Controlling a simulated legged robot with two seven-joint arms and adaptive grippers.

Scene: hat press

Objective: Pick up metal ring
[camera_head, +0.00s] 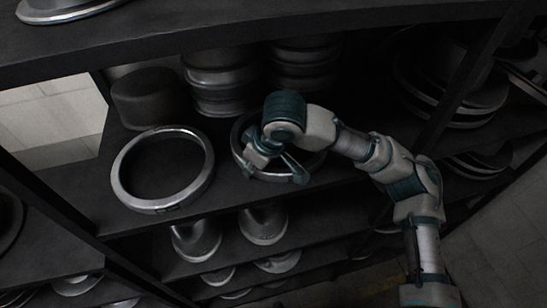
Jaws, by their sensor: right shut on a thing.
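Two metal rings lie side by side on the dark middle shelf in the head view. The left metal ring (119,181) shows whole, with nothing touching it. The right metal ring (238,150) is partly hidden behind my right gripper. My right gripper (279,173) is over the front part of this right ring and is shut on its rim; the exact contact is hard to see in the dark. The ring still appears to lie at shelf level. My left gripper is not in view.
Stacked metal hat moulds (222,80) and a dark round block (147,97) stand behind the rings. An upper shelf (180,42) overhangs them. Upright posts (462,75) frame the bay at the right. More moulds (196,240) sit on the shelf below.

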